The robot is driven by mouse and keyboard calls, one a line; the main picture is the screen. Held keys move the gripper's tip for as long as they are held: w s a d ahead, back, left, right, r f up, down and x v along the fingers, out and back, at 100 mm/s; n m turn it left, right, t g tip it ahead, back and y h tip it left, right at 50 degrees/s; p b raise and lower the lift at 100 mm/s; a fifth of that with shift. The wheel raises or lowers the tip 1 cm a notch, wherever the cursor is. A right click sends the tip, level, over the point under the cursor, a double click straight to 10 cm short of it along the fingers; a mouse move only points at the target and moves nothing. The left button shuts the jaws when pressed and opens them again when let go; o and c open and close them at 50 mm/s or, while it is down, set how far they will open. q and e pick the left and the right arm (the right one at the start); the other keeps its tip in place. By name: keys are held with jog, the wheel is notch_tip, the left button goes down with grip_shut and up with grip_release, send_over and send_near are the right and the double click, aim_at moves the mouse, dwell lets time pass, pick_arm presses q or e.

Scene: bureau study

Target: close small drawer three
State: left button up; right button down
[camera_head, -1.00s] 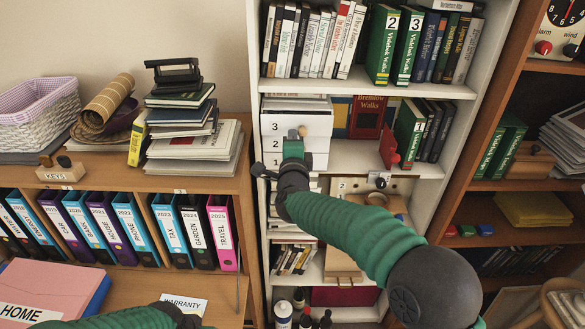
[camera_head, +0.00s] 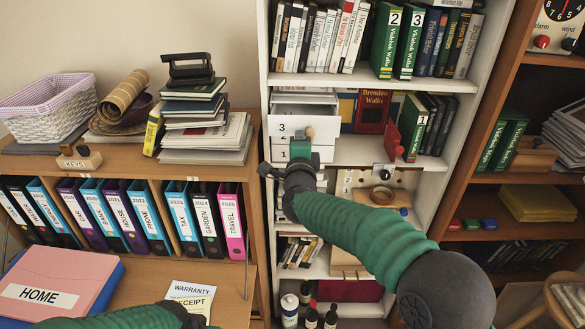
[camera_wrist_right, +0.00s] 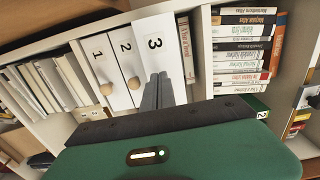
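The small drawer three (camera_head: 291,127) is the top white drawer of a small stack on the white shelf. It stands out past the drawers below, and its open top shows. Its round wooden knob (camera_head: 309,132) shows just above my right gripper (camera_head: 300,150). In the right wrist view, drawer three (camera_wrist_right: 154,45) stands nearer than drawers two and one. There the gripper's fingers (camera_wrist_right: 159,92) are close together in front of its face and hide its knob. I cannot tell whether they touch it. My left gripper (camera_head: 190,318) is low at the bottom edge, its fingers unclear.
Drawer two (camera_wrist_right: 126,60) and drawer one (camera_wrist_right: 103,65) have wooden knobs. Books (camera_head: 371,110) stand right of the drawers. A desk with binders (camera_head: 190,220) is at left.

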jog(key=s+d+p, duration=0.3)
jog(key=s+p, duration=0.3)
jog(key=s, duration=1.7)
pick_arm(q)
jog(key=w+p+v, duration=0.2)
jog(key=p+v, duration=0.1)
jog(key=v, duration=0.5)
jog(key=shift+w+d+r, duration=0.35)
jog(key=shift+d+r, duration=0.05)
jog(key=shift+r, duration=0.15)
pick_arm(e)
jog(key=w, duration=1.5)
jog(key=shift+a, duration=0.15)
